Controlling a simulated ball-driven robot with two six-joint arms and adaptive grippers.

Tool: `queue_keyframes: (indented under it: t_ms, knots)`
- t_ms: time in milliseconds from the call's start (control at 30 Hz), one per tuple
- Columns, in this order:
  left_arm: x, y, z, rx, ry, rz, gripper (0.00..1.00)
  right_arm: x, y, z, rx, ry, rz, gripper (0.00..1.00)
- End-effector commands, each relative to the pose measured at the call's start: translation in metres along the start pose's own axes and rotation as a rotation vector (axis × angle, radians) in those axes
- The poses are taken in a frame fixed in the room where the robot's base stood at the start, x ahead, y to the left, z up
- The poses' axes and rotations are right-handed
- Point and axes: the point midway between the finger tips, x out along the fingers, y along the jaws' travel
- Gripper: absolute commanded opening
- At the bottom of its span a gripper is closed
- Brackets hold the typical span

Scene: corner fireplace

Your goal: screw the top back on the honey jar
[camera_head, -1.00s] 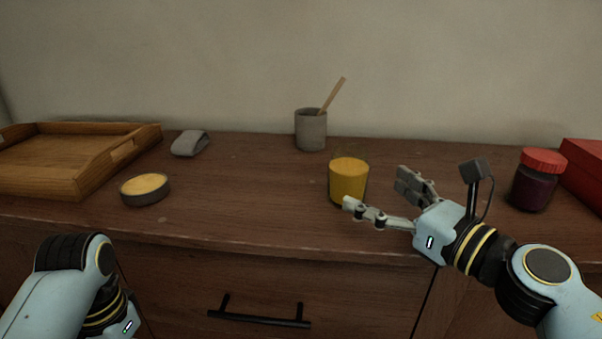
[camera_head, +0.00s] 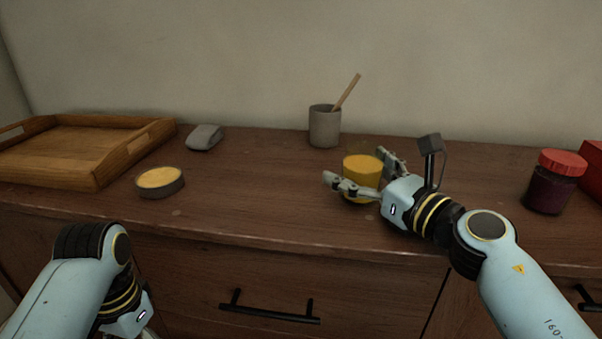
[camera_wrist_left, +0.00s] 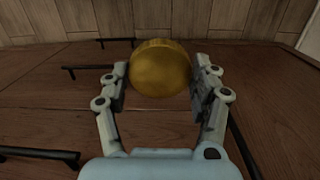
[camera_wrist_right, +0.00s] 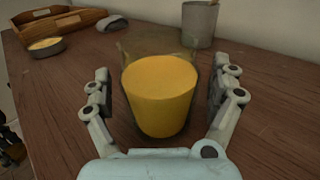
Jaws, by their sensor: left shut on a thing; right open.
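The honey jar (camera_head: 362,165), clear glass with yellow honey, stands upright and uncovered on the wooden cabinet top. It shows large in the right wrist view (camera_wrist_right: 160,95). My right gripper (camera_head: 358,172) is open, its fingers on either side of the jar; in the right wrist view (camera_wrist_right: 160,100) a gap shows beside each finger. My left gripper (camera_wrist_left: 160,85) is shut on the round golden jar top (camera_wrist_left: 160,68). It is held low in front of the cabinet; in the head view its fingers are hidden below the frame.
A grey tin with a yellow top (camera_head: 160,184) stands left of the jar, near a wooden tray (camera_head: 100,180) and a small grey object (camera_head: 204,137). A grey cup with a stick (camera_head: 324,128) stands behind. A red-lidded dark jar (camera_head: 552,185) is right. Drawer handles (camera_head: 270,314) stick out below.

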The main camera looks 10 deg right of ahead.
Motion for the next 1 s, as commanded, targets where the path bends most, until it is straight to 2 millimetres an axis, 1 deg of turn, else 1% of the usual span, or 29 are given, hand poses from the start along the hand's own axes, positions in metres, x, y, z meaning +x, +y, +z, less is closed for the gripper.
queue_keyframes:
  t_ms: [333, 367, 900, 933, 1000]
  knots:
    - [0.0000, 0.0001, 0.0000, 0.000, 0.000, 0.000, 0.49, 0.0016, 0.0001, 0.0000, 0.000, 0.000, 0.000, 0.93]
    - [0.0000, 0.0001, 0.0000, 0.000, 0.000, 0.000, 0.49, 0.0016, 0.0001, -0.0001, 0.000, 0.000, 0.000, 0.90]
    - [0.0000, 0.0001, -0.0001, 0.000, 0.000, 0.000, 0.49, 0.0014, 0.0001, -0.0001, 0.000, 0.000, 0.000, 0.19]
    - [0.0000, 0.0001, -0.0001, 0.000, 0.000, 0.000, 0.49, 0.0014, 0.0001, -0.0001, 0.000, 0.000, 0.000, 0.16]
    - [0.0000, 0.0001, -0.0001, 0.000, 0.000, 0.000, 0.49, 0.0014, 0.0001, -0.0001, 0.000, 0.000, 0.000, 0.16]
